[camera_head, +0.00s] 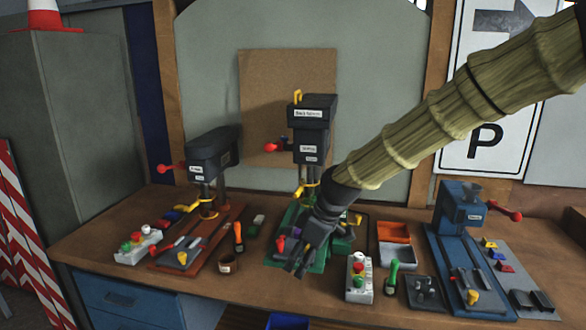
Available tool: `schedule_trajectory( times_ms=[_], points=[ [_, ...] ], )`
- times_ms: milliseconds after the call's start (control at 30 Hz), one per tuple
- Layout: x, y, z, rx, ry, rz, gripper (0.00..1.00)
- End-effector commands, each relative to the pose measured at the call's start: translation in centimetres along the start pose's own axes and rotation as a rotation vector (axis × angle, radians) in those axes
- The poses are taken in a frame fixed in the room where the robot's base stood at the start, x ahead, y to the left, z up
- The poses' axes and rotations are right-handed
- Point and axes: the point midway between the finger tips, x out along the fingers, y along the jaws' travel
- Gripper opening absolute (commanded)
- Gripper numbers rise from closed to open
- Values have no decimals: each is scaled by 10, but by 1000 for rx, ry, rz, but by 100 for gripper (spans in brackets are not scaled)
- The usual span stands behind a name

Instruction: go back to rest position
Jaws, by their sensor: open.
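My gripper (300,258) is black and sits at the end of my sleeved arm, which reaches in from the upper right. It is open and points down and to the left over the green base (273,256) of the middle machine. Whether its fingers touch anything there is not clear. The middle machine (312,125) is black with a red-knobbed lever, and it stands upright behind my gripper. My gripper and forearm hide part of its base.
A black press (212,155) stands left and a blue press (460,207) right, each with a red-knobbed lever. Button boxes (138,244) (359,278), orange and grey trays (394,233) and small tools crowd the wooden bench (100,225). A parking sign (500,120) leans behind.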

Motion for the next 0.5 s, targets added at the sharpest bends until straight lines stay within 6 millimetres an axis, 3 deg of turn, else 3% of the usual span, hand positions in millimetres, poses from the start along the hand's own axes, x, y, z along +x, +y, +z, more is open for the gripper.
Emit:
schedule_trajectory(
  times_ms=[267, 367, 500],
  points=[
    [66, -8, 44, 136, -15, -11, 43],
    [100, -15, 70, 214, -26, -14, 43],
    [158, -33, 121, 355, -49, -13, 43]
  ],
)
